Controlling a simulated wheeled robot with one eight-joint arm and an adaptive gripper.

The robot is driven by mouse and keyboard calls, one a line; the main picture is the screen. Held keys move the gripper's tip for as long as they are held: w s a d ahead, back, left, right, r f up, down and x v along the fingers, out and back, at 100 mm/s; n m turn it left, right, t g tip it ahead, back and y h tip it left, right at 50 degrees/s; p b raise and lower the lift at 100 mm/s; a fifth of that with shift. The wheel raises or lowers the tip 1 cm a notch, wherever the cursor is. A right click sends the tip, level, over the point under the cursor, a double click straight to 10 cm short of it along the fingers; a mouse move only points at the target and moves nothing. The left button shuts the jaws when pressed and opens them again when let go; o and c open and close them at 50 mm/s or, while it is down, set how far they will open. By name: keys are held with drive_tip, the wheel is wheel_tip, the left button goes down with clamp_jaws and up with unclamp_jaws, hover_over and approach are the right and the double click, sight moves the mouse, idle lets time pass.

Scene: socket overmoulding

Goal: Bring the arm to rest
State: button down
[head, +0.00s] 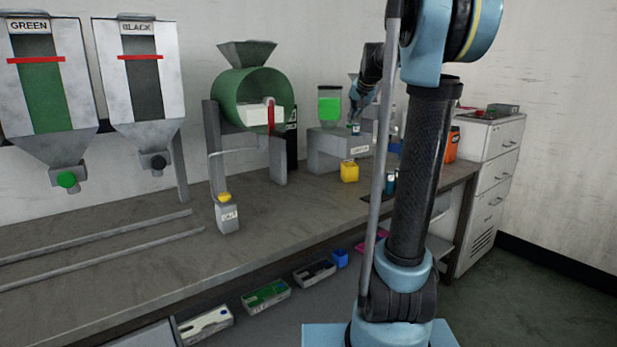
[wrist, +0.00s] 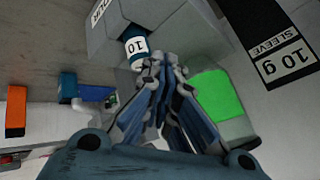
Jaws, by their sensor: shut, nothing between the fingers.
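My gripper (head: 357,110) is at the back of the bench, at the end of my raised arm. It is just above a grey block (head: 325,148). In the wrist view my gripper (wrist: 163,70) has its fingers together and holds nothing. A small blue cup (wrist: 134,40) with a white "10" label stands beside the fingertips, at the grey block's recess. I cannot tell whether the fingers touch it. In the head view the cup (head: 355,129) shows small below the fingers.
A hopper with green contents (head: 329,105) stands close beside my gripper. A yellow container (head: 349,171) is in front of the block. The green drum machine (head: 252,98) is further left. An orange container (head: 452,145) is at right.

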drive_tip(key=s+f+n+g, duration=0.1)
drive_tip(key=s+f, duration=0.9)
drive_tip(key=s, duration=0.5)
drive_tip(key=s+f+n+g+h, duration=0.1)
drive_tip(key=s+f+n+g, duration=0.1)
drive_tip(key=s+f, duration=0.9)
drive_tip(key=s+f+n+g, duration=0.2)
drive_tip(key=s+f, duration=0.9)
drive_tip(key=s, duration=0.8)
drive_tip(key=shift+s+h, duration=0.2)
drive_tip(key=shift+h, duration=0.2)
drive_tip(key=shift+w+f+g, duration=0.15)
drive_tip(key=shift+w+g, duration=0.15)
drive_tip(key=shift+w, duration=0.15)
